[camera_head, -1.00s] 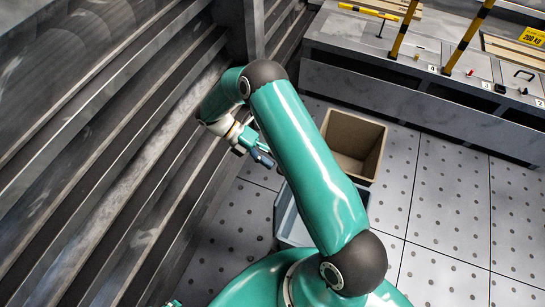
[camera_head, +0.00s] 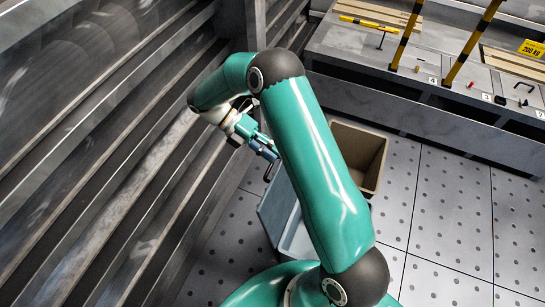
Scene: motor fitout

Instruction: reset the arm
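My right arm, teal with dark joint caps, rises from the bottom middle of the head view and bends at its elbow toward the ribbed wall. My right gripper (camera_head: 264,150) hangs on the far side of the arm, above the boxes. The teal upper link partly covers its fingertips, so I cannot see whether they are open or shut. A small dark piece shows at its tip, too small to tell what it is. My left gripper is not in view.
A grey-blue bin (camera_head: 272,212) and a tan box (camera_head: 374,165) stand on the dotted tile floor (camera_head: 450,220), partly behind my arm. A dark ribbed wall (camera_head: 90,170) is close at left. A grey bench (camera_head: 400,98) with yellow-black posts and small parts runs along the back right.

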